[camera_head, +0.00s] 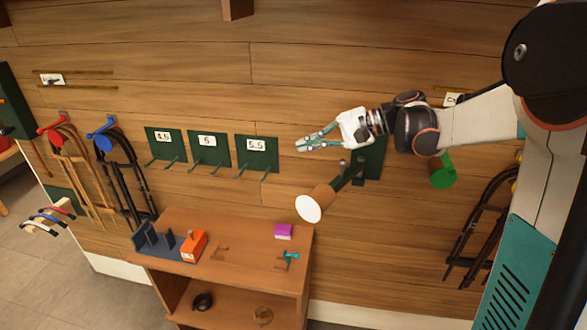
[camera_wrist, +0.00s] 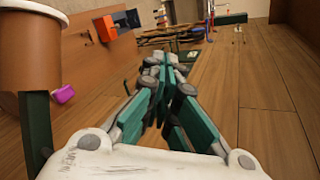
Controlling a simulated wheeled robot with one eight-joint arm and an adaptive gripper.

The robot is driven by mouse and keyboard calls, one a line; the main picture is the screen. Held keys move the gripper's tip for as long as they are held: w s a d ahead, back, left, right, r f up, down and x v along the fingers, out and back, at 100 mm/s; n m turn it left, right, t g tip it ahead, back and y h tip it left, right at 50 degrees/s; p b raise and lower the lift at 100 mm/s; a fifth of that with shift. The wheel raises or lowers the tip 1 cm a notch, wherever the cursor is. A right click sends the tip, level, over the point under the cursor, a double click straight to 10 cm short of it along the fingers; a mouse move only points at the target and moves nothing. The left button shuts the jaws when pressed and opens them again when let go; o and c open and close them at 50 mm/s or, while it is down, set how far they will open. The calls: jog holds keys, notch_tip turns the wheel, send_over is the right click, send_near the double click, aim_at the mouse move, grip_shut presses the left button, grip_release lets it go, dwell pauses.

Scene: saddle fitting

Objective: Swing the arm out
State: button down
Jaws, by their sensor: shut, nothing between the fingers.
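A dark green wall plate (camera_head: 375,159) carries a green arm (camera_head: 347,177) that ends in a brown roll (camera_head: 322,194) with a white end face. The arm points out from the wall, down and left in the head view. The roll also fills the upper left of the wrist view (camera_wrist: 28,52), with the green arm (camera_wrist: 37,130) below it. My gripper (camera_head: 300,146) is shut and empty, above the roll in the head view. In the wrist view my closed fingers (camera_wrist: 166,60) are to the right of the roll, apart from it. The arm's hinge is partly hidden.
A wooden cabinet (camera_head: 222,222) stands below left, with an orange box (camera_head: 194,246) and a purple block (camera_head: 283,230) on top. Labelled green hook plates (camera_head: 256,150) line the wall at left. A green cylinder (camera_head: 443,173) shows below my forearm. Straps hang at both sides.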

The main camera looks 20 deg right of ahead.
jog(key=s+a+n+g+h+p, duration=0.2)
jog(key=a+n+h+p, duration=0.3)
jog(key=n, duration=0.5)
jog(key=s+a+n+g+h+p, duration=0.15)
jog(key=n+h+p, duration=0.35)
jog(key=n, duration=0.6)
notch_tip(320, 180, down, 10)
jog(key=s+y, duration=0.1)
jog(key=shift+r, duration=0.2)
jog(key=shift+s, duration=0.1)
